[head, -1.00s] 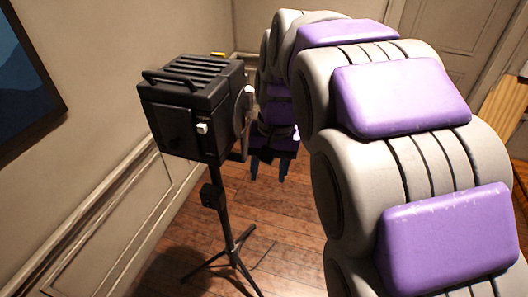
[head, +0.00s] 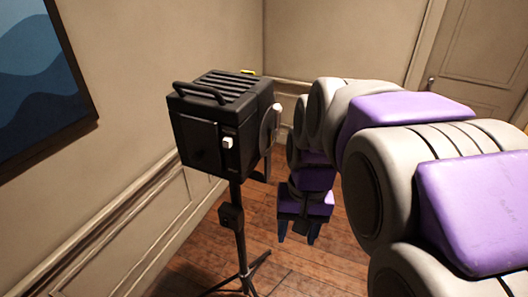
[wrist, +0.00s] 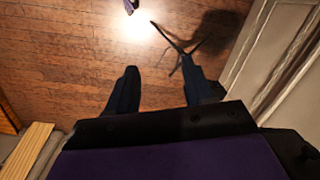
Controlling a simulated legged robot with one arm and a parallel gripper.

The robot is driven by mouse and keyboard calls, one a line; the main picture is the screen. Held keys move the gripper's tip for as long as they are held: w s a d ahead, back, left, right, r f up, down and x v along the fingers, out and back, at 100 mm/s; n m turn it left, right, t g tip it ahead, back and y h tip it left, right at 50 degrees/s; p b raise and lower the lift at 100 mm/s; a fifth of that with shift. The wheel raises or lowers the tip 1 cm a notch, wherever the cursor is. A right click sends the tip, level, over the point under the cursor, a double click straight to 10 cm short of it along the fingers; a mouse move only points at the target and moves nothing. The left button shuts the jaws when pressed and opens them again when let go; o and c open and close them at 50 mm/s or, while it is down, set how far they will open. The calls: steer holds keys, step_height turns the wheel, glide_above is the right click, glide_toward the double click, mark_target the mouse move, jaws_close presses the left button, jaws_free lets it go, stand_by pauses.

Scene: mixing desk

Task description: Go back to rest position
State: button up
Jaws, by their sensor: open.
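My gripper (head: 298,236) hangs at the end of my purple and grey arm, to the right of the black box-shaped lamp and pointing down at the floor. Its two dark fingers also show in the wrist view (wrist: 162,95), spread apart with nothing between them. Bare wooden floor lies below them.
A black lamp (head: 207,145) with a white switch stands on a tripod stand (head: 238,235), close to my gripper's left. A blue picture (head: 38,85) hangs on the left wall. A door (head: 480,60) is at the back right. Wooden floor (head: 335,262) is clear below my gripper.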

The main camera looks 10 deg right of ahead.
steer(key=s+f+n+b, duration=0.1)
steer(key=s+f, duration=0.4)
steer(key=s, duration=0.3)
steer(key=s+f+n+g+h+b, duration=0.1)
steer(key=s+f+n, duration=0.1)
steer(key=s+f, duration=0.3)
steer(key=s, duration=0.3)
steer(key=shift+s+a+b, duration=0.2)
steer(key=shift+s+b, duration=0.1)
steer(key=shift+b, duration=0.05)
